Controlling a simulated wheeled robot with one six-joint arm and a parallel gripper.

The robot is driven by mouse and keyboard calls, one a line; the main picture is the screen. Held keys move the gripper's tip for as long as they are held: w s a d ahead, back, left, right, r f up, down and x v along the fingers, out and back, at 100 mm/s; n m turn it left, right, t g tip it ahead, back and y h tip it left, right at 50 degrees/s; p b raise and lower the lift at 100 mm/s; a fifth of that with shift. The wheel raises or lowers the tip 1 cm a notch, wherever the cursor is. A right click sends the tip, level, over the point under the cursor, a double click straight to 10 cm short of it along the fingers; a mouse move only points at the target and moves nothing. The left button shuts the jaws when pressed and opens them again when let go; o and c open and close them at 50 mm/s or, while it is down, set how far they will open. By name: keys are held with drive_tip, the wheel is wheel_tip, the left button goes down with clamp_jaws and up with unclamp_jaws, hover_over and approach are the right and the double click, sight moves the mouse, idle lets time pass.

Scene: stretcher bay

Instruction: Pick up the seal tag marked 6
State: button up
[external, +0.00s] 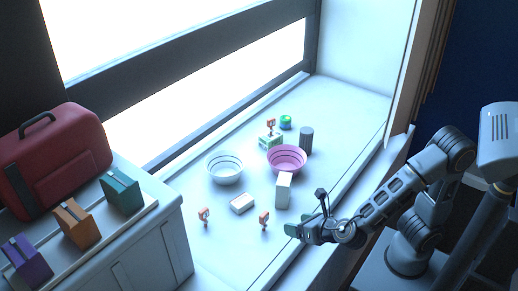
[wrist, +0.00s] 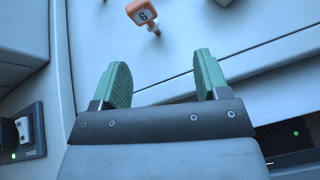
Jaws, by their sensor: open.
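The orange seal tag marked 6 (wrist: 141,14) stands at the top of the wrist view, partly cut off by the frame edge. It is beyond my gripper (wrist: 160,75), whose two green fingers are apart with nothing between them. In the external view my gripper (external: 294,230) is low at the front edge of the ledge. The closest orange tag (external: 264,220) stands just left of it and seems to be the same one. Other orange tags stand at the front left (external: 204,215) and at the back (external: 270,125); their numbers are unreadable.
A white box (external: 284,190) stands upright behind my gripper. A small white case (external: 242,204), a white bowl (external: 225,169), a pink bowl (external: 287,160) and a dark cylinder (external: 306,140) are farther back. A cabinet (external: 150,230) borders the ledge on the left.

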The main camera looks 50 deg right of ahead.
sight(266, 216)
drive_tip(key=w+f+n, duration=0.1)
drive_tip(key=w, duration=0.3)
drive_tip(key=w+f+n+b, duration=0.1)
drive_tip(key=w, duration=0.4)
drive_tip(key=w+a+f+n+t+y, duration=0.1)
drive_tip(key=w+f, duration=0.1)
drive_tip(key=w, duration=0.2)
drive_tip(key=shift+w+n, duration=0.25)
drive_tip(key=shift+n, duration=0.15)
drive_tip(key=shift+c, duration=0.2)
drive_tip(key=c, duration=1)
drive_tip(key=shift+o, duration=0.2)
drive_tip(key=shift+r, duration=0.2)
